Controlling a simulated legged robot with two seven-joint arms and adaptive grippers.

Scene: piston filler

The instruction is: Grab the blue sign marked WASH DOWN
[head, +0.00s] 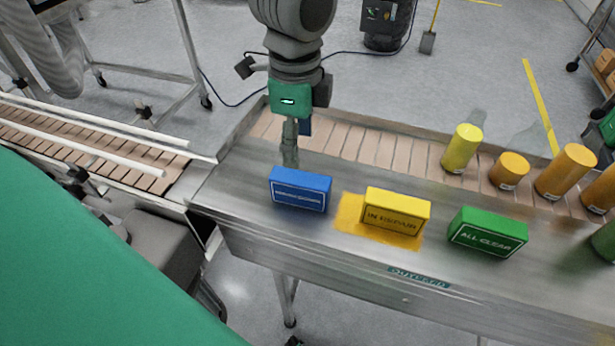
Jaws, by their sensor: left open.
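The blue sign (300,190) is a small block with a white-framed label. It stands on the steel ledge at the left end of a row of signs, and its lettering is too blurred to read surely. My left gripper (290,155) points down just behind and above the blue sign's left part. It is open, with its fingers seen nearly edge-on, and it appears empty and apart from the sign. My right gripper does not show clearly.
A yellow IN REPAIR sign (396,212) on a yellow patch and a green ALL CLEAR sign (487,233) stand to the right. Behind them are a yellow cylinder (462,149) and orange cylinders (509,170). A slatted conveyor (385,152) runs behind the ledge.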

